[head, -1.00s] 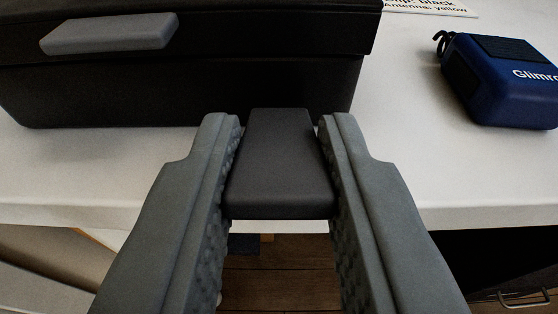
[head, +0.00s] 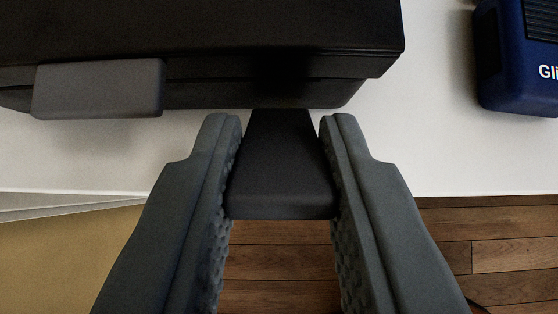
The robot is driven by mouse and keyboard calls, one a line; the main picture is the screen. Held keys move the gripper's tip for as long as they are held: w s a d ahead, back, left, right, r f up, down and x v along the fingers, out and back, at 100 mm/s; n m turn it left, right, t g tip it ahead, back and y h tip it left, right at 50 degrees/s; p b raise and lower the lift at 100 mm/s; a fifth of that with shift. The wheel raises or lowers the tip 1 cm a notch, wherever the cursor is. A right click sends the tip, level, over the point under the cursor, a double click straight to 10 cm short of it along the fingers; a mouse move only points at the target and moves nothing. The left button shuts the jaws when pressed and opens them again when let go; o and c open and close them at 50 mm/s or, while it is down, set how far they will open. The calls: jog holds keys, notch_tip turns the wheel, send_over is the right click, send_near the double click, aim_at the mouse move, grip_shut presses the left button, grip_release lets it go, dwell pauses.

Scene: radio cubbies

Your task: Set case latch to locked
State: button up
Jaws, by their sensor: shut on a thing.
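The black case (head: 230,40) stands on the white surface at the top of the view, its front edge toward me. A dark grey latch tab (head: 280,165) sticks out from the right part of the case's front toward me. My gripper (head: 280,125) is shut on this tab, with one finger on each side. The tab's far end meets the case's underside edge in shadow, so its hinge is hidden. A second grey latch (head: 98,90) is on the left part of the case front, apart from my gripper.
A blue device (head: 520,60) with white lettering stands at the right, partly out of view. The white tabletop (head: 425,150) is clear between it and the case. Its front edge runs below, with wooden floor (head: 480,245) beyond.

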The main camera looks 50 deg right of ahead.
jog(key=shift+w+d+r+g+y, duration=0.35)
jog(key=shift+g+y, duration=0.25)
jog(key=shift+y, duration=0.1)
jog(key=shift+d+y, duration=0.1)
jog(key=shift+y, duration=0.2)
jog(key=o, duration=1)
jog(key=shift+r, duration=0.1)
jog(key=v, duration=1.7)
jog(key=shift+w+r, duration=0.25)
jog(key=shift+w, duration=0.05)
